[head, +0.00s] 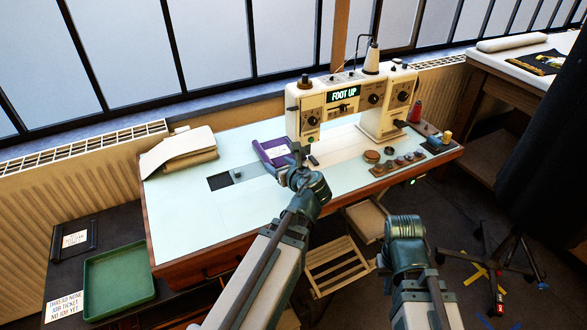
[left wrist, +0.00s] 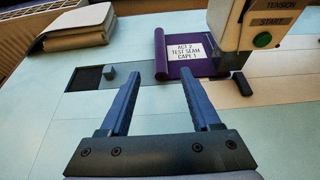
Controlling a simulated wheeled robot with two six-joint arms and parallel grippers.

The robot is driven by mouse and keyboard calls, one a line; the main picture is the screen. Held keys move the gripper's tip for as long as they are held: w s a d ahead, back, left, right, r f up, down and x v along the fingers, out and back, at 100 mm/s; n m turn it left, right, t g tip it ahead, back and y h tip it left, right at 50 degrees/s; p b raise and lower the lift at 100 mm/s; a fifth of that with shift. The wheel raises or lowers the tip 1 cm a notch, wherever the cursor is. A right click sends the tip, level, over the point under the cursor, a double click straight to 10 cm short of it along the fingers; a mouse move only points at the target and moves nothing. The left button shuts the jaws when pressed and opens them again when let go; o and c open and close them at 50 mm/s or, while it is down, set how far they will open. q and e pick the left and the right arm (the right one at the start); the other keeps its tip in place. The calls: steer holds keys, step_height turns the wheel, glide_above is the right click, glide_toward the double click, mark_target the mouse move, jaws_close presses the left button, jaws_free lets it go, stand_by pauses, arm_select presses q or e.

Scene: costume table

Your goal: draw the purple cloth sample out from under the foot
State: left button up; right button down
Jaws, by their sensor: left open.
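The purple cloth sample (head: 270,153) lies on the pale table top at the left end of the sewing machine (head: 340,97). In the left wrist view the purple cloth sample (left wrist: 207,71) bears a white label reading "ACT 2 TEST SEAM CAPE 1", and its right end meets the machine head. The foot is hidden. In the head view my left gripper (head: 300,158) partly covers that area. My right arm is low at the front; its fingertips do not show.
Folded cream cloth (head: 180,150) lies at the table's left back. A dark slot with a small grey block (head: 237,175) is left of the sample. Several round discs (head: 388,166) sit at right. A green tray (head: 120,282) stands on the dark side table at lower left.

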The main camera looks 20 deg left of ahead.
mark_target(264, 154)
stand_by(0.3)
arm_select(q)
steer(key=b+x, duration=0.5)
steer(key=x, duration=0.9)
jaws_close()
